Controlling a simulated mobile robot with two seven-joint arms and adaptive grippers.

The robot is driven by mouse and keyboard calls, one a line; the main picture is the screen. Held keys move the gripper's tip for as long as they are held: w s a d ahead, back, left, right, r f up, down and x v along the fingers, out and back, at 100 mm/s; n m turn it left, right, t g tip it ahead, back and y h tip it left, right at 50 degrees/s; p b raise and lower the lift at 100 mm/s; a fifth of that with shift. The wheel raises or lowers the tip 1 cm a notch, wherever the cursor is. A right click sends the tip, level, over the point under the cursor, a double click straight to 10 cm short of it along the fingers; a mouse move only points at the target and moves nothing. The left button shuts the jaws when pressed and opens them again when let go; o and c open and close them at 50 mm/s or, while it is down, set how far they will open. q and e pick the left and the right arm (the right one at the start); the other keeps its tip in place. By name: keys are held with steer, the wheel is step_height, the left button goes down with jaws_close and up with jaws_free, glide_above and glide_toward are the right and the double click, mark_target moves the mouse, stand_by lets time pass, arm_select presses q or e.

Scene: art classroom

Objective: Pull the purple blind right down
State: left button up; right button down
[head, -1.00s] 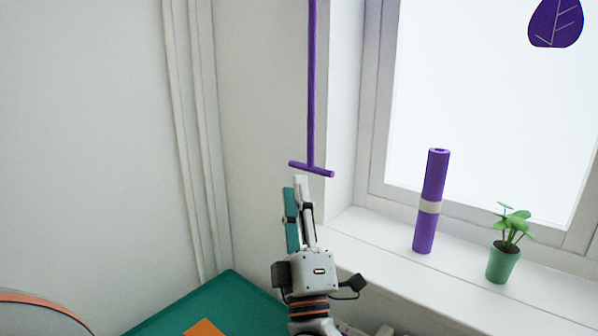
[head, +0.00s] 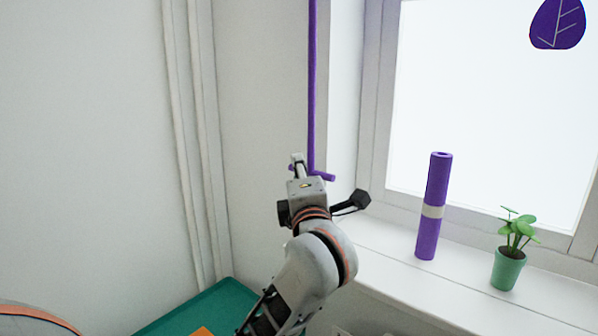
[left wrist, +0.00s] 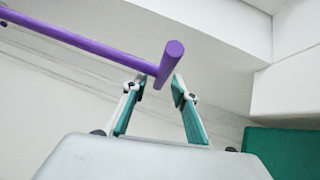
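A thin purple pull rod (head: 312,85) hangs down beside the window and ends in a short purple crossbar handle (head: 323,177). The blind itself is not visible; the rod's top is out of frame. My left gripper (head: 298,163) is at the handle and hides part of it in the head view. In the left wrist view the gripper (left wrist: 156,92) is open, with its fingers on either side of the purple crossbar (left wrist: 172,60). The fingers do not look closed on it. My right gripper is not in view.
A purple roll with a pale band (head: 427,235) and a small potted plant (head: 507,269) stand on the windowsill (head: 390,245) at the right. A purple leaf shape (head: 556,25) shows on the window. A green surface (head: 205,305) lies below. White pipes (head: 187,150) run up the left wall.

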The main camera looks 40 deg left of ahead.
arm_select(q)
steer(key=shift+w+a+r, duration=0.1)
steer(key=shift+w+a, duration=0.4)
steer(key=shift+w, duration=0.05)
jaws_close()
